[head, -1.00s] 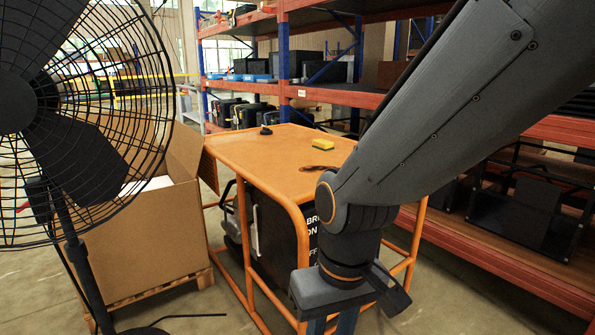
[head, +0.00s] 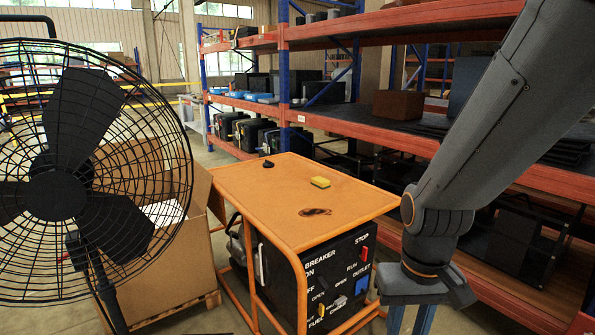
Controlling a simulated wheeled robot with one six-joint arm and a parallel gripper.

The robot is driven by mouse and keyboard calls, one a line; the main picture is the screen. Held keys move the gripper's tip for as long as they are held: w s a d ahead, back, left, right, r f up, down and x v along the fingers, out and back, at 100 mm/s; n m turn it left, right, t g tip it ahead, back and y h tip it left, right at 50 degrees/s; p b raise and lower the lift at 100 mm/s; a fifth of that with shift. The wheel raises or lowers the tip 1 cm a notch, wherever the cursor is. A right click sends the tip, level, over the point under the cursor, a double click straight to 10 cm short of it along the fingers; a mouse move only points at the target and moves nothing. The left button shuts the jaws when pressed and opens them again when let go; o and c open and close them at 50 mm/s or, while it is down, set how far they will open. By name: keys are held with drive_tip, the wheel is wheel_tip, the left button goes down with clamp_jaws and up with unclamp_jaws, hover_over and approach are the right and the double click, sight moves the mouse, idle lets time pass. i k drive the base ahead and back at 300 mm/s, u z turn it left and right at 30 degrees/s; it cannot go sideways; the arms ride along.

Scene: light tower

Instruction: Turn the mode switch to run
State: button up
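The black control panel (head: 345,268) is on the near right side of the orange-framed cart. It bears white labels, among them STOP at the upper right and RUN below it. A small red lever (head: 364,253) sticks out near RUN; I cannot tell for certain which setting it is in. My gripper (head: 410,325) hangs to the right of the panel, apart from it. Its two blue fingers show a gap between them and hold nothing visible; their tips are cut off by the lower edge.
The orange cart top (head: 260,190) carries a yellow sponge-like block (head: 320,182) and a small black item. A large fan (head: 60,190) and a cardboard box (head: 185,255) stand at left. Red shelving (head: 480,150) runs behind and at right. A blue block (head: 361,285) sits lower on the panel.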

sight(363, 257)
drive_tip(key=u, duration=0.05)
drive_tip(key=k, duration=0.65)
drive_tip(key=u, duration=0.2)
drive_tip(key=i, duration=1.15)
drive_tip(key=u, duration=0.75)
drive_tip(key=k, duration=0.85)
drive_tip(key=z, duration=1.05)
drive_tip(key=i, duration=0.45)
drive_tip(key=u, duration=0.05)
